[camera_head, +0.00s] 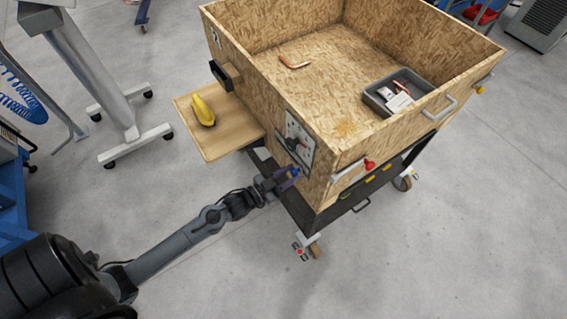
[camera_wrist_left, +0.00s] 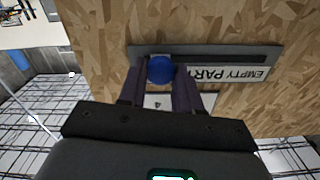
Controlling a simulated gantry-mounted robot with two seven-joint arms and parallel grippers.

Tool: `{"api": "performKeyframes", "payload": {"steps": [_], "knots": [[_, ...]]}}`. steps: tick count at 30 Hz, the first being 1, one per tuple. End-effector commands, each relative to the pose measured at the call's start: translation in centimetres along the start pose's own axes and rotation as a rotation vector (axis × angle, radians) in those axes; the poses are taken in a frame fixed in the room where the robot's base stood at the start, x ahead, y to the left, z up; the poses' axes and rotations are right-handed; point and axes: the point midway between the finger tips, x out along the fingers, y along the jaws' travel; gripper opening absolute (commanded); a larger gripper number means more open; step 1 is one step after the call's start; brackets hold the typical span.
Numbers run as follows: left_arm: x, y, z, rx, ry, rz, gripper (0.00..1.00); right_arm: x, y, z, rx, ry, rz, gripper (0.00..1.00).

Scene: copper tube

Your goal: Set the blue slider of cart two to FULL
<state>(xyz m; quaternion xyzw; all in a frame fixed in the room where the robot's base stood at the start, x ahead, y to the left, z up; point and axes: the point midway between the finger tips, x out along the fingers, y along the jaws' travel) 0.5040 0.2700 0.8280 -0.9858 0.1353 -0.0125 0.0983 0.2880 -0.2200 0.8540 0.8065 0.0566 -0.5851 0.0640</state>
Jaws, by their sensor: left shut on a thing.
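The cart (camera_head: 256,95) is a wooden box on a dark wheeled frame. Its blue slider (camera_wrist_left: 160,70) is a round knob at the left end of a dark slot (camera_wrist_left: 225,53) in the left wrist view. My left gripper (camera_wrist_left: 160,82) is shut on the blue slider, one finger on each side. In the head view my left gripper (camera_head: 287,180) is at the cart's side, below the dial panel. My right gripper is out of view.
A wooden side shelf (camera_head: 222,139) with a yellow banana (camera_head: 203,110) juts from the cart. A dial panel (camera_head: 298,138) and a red-knobbed handle (camera_head: 369,164) are close to my gripper. A copper tube (camera_head: 294,63) and a grey bin (camera_head: 383,108) lie inside the box.

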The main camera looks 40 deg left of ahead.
Motion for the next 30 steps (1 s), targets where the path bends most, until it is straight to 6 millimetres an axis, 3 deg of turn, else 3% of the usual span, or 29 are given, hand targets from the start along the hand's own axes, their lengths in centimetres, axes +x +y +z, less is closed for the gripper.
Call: {"api": "performKeyframes", "payload": {"steps": [7, 8, 13, 23, 30], "knots": [[0.1, 0.6, -0.2, -0.003, 0.007, 0.011, 0.00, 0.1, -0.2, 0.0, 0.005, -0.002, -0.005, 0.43], [0.1, 0.6, -0.2, -0.003, 0.007, 0.011, 0.35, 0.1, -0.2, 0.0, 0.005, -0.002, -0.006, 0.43], [0.1, 0.6, -0.1, -0.003, 0.006, 0.010, 0.59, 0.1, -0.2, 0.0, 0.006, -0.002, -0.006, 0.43], [-0.1, 0.4, -0.1, -0.002, 0.004, 0.008, 0.59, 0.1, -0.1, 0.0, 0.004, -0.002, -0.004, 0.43], [-2.6, 0.4, -0.1, -0.002, 0.002, 0.009, 0.59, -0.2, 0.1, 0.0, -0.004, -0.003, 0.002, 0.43]]}}
